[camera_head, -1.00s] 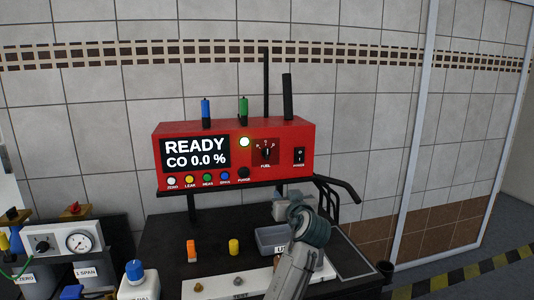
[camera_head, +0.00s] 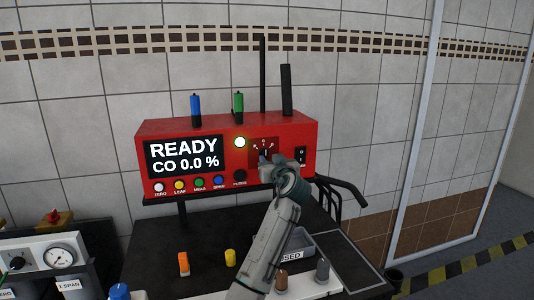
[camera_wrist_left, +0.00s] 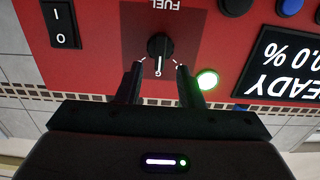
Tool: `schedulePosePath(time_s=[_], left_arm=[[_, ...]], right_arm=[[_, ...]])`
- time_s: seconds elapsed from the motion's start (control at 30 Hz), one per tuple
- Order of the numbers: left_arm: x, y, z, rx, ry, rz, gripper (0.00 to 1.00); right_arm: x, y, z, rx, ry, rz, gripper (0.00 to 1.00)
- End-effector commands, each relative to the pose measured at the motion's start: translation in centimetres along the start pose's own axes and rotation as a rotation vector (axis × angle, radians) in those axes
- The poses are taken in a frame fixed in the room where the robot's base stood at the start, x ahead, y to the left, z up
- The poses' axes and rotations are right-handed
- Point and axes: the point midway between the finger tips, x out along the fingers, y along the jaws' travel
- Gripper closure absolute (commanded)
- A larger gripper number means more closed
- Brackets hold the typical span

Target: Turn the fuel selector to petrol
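The fuel selector (camera_wrist_left: 160,46) is a black knob on a dark red square plate of the red analyser (camera_head: 130,160). The left wrist view shows it upside down, its white pointer line aimed at the middle mark, straight up on the panel. My left gripper (camera_wrist_left: 158,76) is open, its two dark fingers apart and pointing at the knob. The fingertips lie either side of the middle mark, just short of the knob, with nothing between them. In the head view the left gripper (camera_head: 268,158) covers the knob's lower part. The right gripper is not in view.
A black power rocker switch (camera_wrist_left: 60,25) sits beside the selector, and a lit green lamp (camera_wrist_left: 207,79) on the other side. The screen (camera_head: 185,157) reads READY, CO 0.0 %. Coloured buttons line the panel's lower edge. A grey tray (camera_head: 300,243) stands on the bench below.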

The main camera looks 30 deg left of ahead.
Motion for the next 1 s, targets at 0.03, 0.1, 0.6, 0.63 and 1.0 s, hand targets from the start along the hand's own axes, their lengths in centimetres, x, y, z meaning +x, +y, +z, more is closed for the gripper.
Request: schedulePosePath(time_s=[0.03, 0.1, 0.6, 0.63, 1.0], left_arm=[[1.0, -0.1, -0.2, 0.002, -0.001, -0.002, 0.66], [2.0, -0.1, -0.2, 0.002, -0.002, -0.001, 0.66], [3.9, 0.0, 0.1, -0.001, -0.002, 0.001, 0.66], [3.9, 0.0, 0.1, -0.001, -0.002, 0.001, 0.7], [3.9, 0.0, 0.1, -0.003, -0.001, 0.001, 1.0]], right_arm=[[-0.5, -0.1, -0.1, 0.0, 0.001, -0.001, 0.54], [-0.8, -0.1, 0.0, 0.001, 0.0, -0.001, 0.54], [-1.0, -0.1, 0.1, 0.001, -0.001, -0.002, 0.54], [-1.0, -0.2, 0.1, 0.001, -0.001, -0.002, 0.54], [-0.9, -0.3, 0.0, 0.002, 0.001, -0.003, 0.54]])
